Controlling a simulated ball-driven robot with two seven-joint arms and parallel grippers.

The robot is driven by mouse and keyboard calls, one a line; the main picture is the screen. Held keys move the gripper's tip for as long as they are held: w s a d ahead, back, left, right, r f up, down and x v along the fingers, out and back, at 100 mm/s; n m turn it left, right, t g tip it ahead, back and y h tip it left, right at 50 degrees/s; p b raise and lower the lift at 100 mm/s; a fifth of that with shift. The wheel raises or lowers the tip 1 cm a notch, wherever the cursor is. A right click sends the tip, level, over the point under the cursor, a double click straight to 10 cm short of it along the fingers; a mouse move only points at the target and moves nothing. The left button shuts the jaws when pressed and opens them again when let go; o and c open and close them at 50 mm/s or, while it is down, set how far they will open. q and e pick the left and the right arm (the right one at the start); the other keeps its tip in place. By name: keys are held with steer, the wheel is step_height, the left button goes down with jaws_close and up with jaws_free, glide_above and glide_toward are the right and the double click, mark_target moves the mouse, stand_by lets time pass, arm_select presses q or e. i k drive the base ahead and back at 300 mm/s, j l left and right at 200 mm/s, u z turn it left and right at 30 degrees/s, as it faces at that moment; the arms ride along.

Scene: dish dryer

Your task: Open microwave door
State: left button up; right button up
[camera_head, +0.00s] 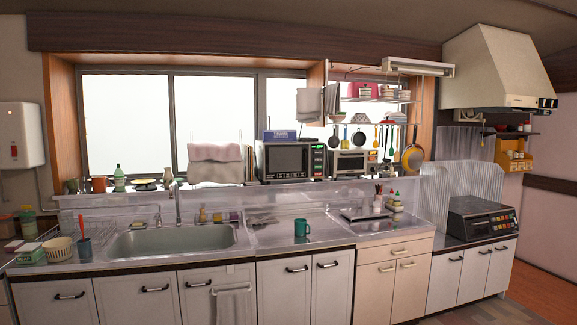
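The microwave (284,160) stands on the raised shelf in front of the window, right of the hanging towels. It is a dark-fronted box with a control panel at its right side, and its door looks shut. A smaller light-coloured oven (351,162) with a dark window stands just to its right; I cannot tell for sure what kind it is. A blue box (280,135) sits on top of the microwave. Neither of my grippers shows in the head view.
The counter runs below the shelf, with a sink (172,240) at left. A teal mug (302,229) stands on the counter below the microwave. Towels (216,163) hang left of the microwave. Pans and utensils hang at right. A stove (481,218) stands at far right.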

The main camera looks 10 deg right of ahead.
mark_target(286, 161)
steer(key=i+z, duration=0.1)
steer(key=i, duration=0.4)
steer(key=i+j+z, duration=0.15)
steer(key=i, duration=0.35)
steer(key=i+l+z, duration=0.2)
steer(key=i+z, duration=0.15)
steer(key=i, duration=0.3)
steer(key=i+z, duration=0.35)
steer(key=i, duration=0.35)
steer(key=i+j+z, duration=0.15)
steer(key=i+z, duration=0.2)
steer(key=i, duration=0.3)
